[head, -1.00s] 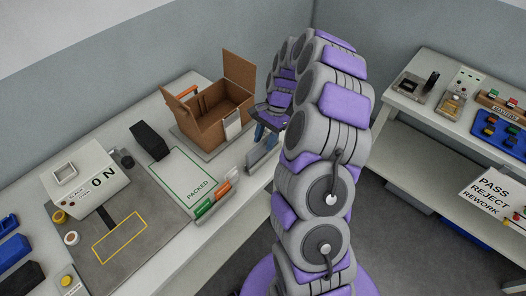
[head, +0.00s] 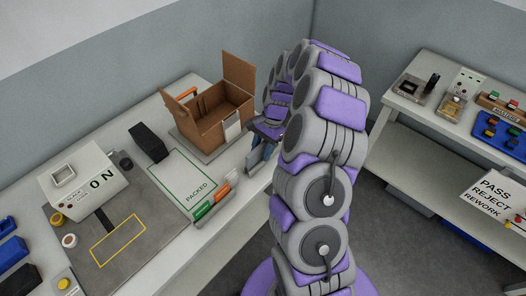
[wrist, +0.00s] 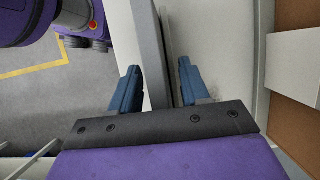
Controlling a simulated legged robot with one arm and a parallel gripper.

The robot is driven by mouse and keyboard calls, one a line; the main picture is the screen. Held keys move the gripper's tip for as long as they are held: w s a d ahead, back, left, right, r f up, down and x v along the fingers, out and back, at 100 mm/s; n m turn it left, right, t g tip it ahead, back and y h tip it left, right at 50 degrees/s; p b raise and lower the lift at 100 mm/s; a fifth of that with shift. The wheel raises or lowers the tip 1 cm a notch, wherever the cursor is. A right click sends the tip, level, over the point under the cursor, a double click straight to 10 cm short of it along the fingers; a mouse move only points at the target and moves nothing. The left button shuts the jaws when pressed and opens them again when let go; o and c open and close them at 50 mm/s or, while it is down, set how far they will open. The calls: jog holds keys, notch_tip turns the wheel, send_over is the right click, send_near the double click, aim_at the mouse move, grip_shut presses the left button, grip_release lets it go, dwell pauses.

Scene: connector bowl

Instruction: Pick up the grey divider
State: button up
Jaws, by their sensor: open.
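The grey divider shows in the wrist view as a thin upright plate (wrist: 149,50) seen from above, running between the two blue fingers. My gripper (wrist: 158,66) is open, with one finger on each side of the plate and a visible gap at the right finger. The left finger is closer to the plate; I cannot tell if it touches. In the head view my gripper (head: 263,150) is at the bench's front edge, right of the cardboard box, and largely hides the divider.
The open cardboard box (head: 215,118) stands close on the left of my gripper in the head view. A PACKED sheet (head: 190,184) and a rack of coloured tags (head: 213,203) lie nearer. A second bench (head: 450,125) stands at the right, with open floor between.

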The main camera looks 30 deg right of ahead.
dwell(0.3)
grip_shut()
dwell(0.4)
